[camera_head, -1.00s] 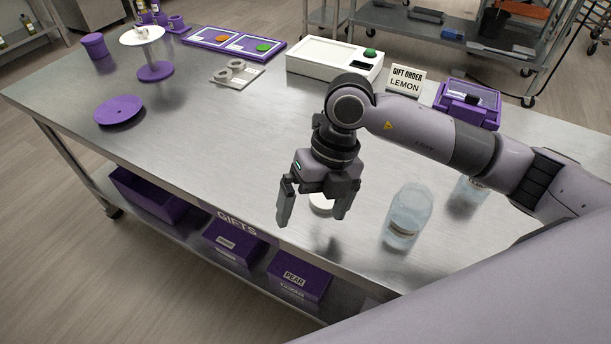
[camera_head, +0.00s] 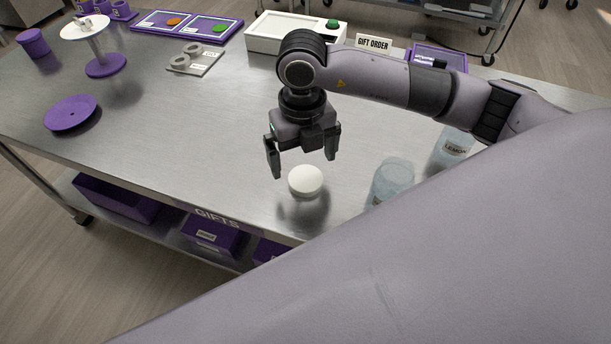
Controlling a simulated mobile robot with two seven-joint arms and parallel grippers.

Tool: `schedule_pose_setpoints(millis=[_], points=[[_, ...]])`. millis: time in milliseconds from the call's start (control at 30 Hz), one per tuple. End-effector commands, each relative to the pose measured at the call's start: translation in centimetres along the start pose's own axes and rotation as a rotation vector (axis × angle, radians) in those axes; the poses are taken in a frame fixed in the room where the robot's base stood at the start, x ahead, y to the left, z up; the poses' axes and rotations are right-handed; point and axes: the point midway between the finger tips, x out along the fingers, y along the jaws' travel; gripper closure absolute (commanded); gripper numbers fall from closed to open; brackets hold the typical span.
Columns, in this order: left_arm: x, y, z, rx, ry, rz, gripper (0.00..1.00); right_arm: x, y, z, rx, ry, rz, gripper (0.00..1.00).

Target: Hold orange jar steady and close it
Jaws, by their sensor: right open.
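A round white lid (camera_head: 305,180) lies on the steel table near its front edge. My right gripper (camera_head: 303,164) is open and empty, its fingers pointing down just behind the lid in the picture; whether it is directly above cannot be told. A clear jar (camera_head: 391,181) stands to the right of the lid, partly hidden by my own grey body in the foreground. A second clear jar (camera_head: 455,147) with a lemon label is behind it, also partly covered. No jar here can be read as the orange one. My left gripper is not in view.
The steel table (camera_head: 180,125) is clear left of the lid. A purple disc (camera_head: 70,113), a white-topped stand (camera_head: 87,28), a grey holder (camera_head: 194,60) and a white box with a green button (camera_head: 290,33) stand further off. A gift order sign (camera_head: 374,43) is behind my arm.

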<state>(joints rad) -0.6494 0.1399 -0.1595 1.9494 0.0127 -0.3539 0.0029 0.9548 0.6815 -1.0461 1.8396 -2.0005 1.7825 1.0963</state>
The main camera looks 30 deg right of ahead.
Motion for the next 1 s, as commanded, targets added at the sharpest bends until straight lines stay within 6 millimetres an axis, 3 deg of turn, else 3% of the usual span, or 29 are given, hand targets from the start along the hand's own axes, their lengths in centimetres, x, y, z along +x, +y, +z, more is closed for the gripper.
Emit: schedule_pose_setpoints(millis=[267, 600, 1000], points=[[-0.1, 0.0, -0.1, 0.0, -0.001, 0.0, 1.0, 0.3, -0.1, 0.0, 0.001, 0.001, -0.001, 0.0], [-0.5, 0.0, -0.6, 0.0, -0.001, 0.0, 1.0, 4.8, -0.5, -0.1, 0.0, 0.002, 0.0, 0.0], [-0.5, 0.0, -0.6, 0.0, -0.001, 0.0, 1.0, 5.2, -0.5, -0.1, 0.0, 0.0, 0.0, 0.0]])
